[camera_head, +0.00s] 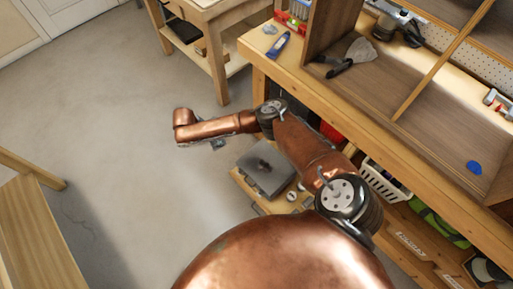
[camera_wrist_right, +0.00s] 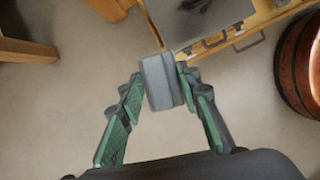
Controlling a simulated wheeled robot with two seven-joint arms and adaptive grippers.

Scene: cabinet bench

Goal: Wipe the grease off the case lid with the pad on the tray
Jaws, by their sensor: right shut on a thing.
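The grey case lid (camera_head: 258,181) lies low beside the bench in the head view, with a dark grease patch (camera_head: 264,165) on it. The lid also shows at the top of the right wrist view (camera_wrist_right: 220,18), with the dark patch cut off by the edge. My right gripper (camera_wrist_right: 160,82) has its green fingers shut on a grey block-like pad (camera_wrist_right: 158,84). The pad is near the lid's lower left corner in that view; whether they touch I cannot tell. In the head view, my copper right arm hides most of the right gripper. My left gripper is not in view.
The case rests on a low wooden surface (camera_head: 241,181) with small round items. The wooden bench (camera_head: 262,59) holds a scraper (camera_head: 357,52), a blue tool (camera_head: 278,45) and a blue object (camera_head: 474,167). A white basket (camera_head: 383,185) is underneath. Open floor (camera_head: 130,130) lies left.

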